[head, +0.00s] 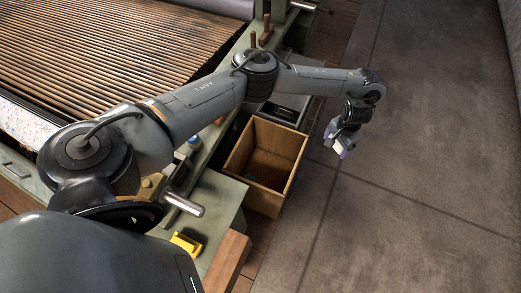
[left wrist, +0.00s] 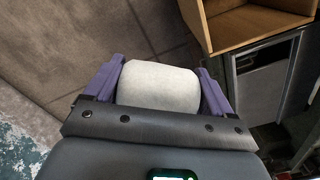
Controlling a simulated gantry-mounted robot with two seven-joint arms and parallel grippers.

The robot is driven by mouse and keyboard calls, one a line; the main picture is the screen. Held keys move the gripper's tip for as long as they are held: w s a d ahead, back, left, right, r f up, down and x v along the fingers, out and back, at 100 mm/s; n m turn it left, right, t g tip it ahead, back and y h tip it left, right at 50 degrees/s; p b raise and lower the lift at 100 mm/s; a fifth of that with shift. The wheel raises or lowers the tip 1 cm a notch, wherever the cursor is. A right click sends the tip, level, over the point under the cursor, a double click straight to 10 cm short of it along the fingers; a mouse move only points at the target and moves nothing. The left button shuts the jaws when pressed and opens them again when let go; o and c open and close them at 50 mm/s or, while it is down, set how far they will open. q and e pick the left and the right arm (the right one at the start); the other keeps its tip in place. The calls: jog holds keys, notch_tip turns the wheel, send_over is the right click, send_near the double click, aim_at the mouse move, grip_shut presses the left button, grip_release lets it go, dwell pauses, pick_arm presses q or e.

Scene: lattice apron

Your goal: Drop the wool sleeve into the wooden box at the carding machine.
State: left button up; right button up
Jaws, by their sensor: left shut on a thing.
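The wool sleeve (left wrist: 157,85) is a white, rounded roll between the two purple fingers of my left gripper (left wrist: 160,88). The fingers are shut on its two ends. In the head view my left gripper (head: 341,146) hangs over the grey floor, to the right of the wooden box, and only a little of the white sleeve shows there. The wooden box (head: 291,160) is open at the top and stands beside the green machine. In the left wrist view part of the box (left wrist: 262,42) shows at the upper right. My right gripper is not in view.
The carding machine (head: 100,50) with its slatted bed fills the upper left. A green ledge (head: 215,200) with a yellow block (head: 186,243) lies left of the box. A grey metal case (head: 284,108) stands behind the box. The floor (head: 420,150) at the right is clear.

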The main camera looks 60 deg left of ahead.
pick_arm(q)
jog(key=s+a+f+n+p, duration=0.2)
jog(key=s+a+f, duration=0.5)
jog(key=s+a, duration=0.3)
jog(key=s+a+f+n+p, duration=0.1)
jog(key=s+a+f+n, duration=0.1)
jog(key=s+a+f, duration=0.6)
jog(key=f+b, duration=0.1)
jog(key=b, duration=0.1)
jog(key=s+f+b, duration=0.1)
jog(key=f+b, duration=0.1)
jog(key=a+f+b, duration=0.1)
jog(key=b, duration=0.1)
jog(key=shift+s+a+f, duration=0.1)
jog(key=shift+s+f, duration=0.05)
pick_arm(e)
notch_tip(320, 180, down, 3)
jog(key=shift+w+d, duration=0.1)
pick_arm(q)
jog(key=o, duration=0.8)
jog(key=shift+o, duration=0.2)
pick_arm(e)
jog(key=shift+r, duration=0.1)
pick_arm(q)
notch_tip(320, 180, up, 11)
jog(key=p, duration=0.4)
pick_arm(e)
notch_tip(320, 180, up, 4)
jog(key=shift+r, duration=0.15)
